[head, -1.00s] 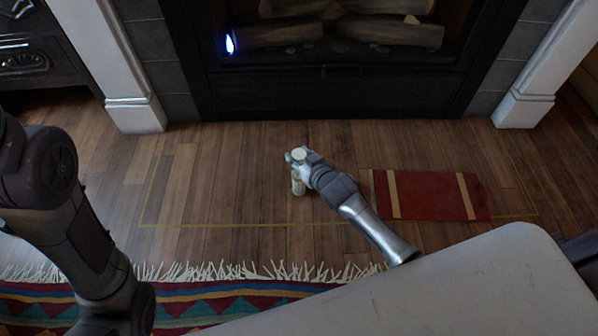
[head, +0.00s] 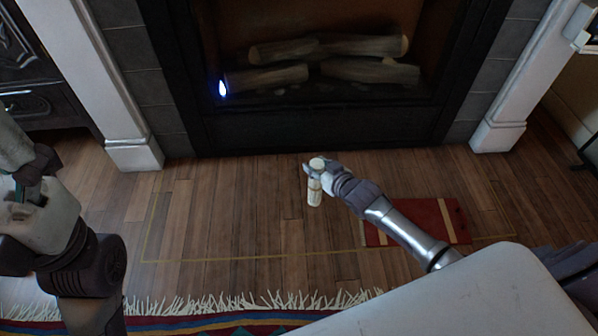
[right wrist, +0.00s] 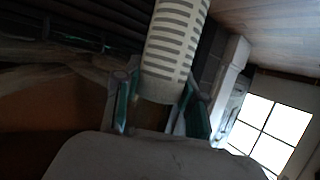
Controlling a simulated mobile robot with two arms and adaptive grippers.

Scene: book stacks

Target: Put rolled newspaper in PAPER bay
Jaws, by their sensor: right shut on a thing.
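The rolled newspaper (head: 315,190) is a short pale roll held upright in the head view, in front of the fireplace. My right gripper (head: 314,171) is shut on its upper part. In the right wrist view the printed roll (right wrist: 176,45) sits between the fingers of the right gripper (right wrist: 158,100). My left arm is at the left edge of the head view. Its gripper's fingertips cannot be made out clearly. No bay marked PAPER can be made out.
A red book-like slab with tan bands (head: 415,221) lies on the wooden floor, partly behind my right arm. A thin yellow outline (head: 240,258) marks the floor. The fireplace with logs (head: 320,65) stands behind. A fringed rug (head: 200,318) is in front. Floor left of the roll is clear.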

